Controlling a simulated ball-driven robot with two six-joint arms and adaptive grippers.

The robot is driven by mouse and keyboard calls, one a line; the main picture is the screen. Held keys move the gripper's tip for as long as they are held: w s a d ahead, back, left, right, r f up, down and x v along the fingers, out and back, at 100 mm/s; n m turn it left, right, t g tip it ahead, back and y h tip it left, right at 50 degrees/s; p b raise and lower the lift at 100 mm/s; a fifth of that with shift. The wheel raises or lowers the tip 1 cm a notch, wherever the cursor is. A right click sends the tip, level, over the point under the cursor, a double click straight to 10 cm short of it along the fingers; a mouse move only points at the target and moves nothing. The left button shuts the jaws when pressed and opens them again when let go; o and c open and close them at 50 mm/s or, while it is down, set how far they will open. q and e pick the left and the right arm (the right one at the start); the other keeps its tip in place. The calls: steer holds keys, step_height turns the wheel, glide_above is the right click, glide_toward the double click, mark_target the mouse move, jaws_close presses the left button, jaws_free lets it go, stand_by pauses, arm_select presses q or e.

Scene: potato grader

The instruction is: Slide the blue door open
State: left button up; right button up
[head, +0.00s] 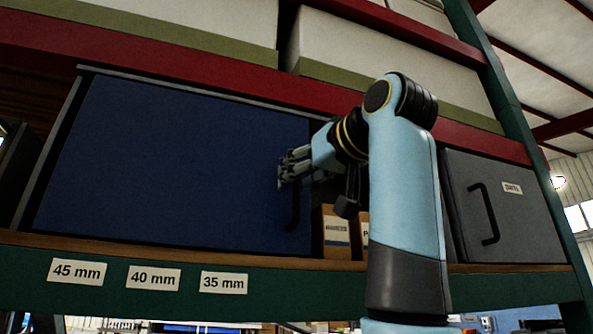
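The blue door (170,165) is a wide dark blue panel at the left and middle of the shelf bay in the head view. Its dark upright handle (293,205) is near its right edge. My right gripper (284,168) is at the door's right part, just above the handle. Its fingers point left across the panel. I cannot tell whether it touches the door or how far its fingers are apart. My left gripper is not in view.
Small cardboard boxes (336,232) stand right of the door, partly behind my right arm. A grey cabinet (502,207) with a black handle and a "parts" label is farther right. The green shelf beam (310,287) with size labels runs below. Red beams and pale boxes are above.

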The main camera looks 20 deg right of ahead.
steer(key=shift+w+a, duration=0.1)
steer(key=shift+w, duration=0.6)
jaws_close()
steer(key=shift+f, duration=0.1)
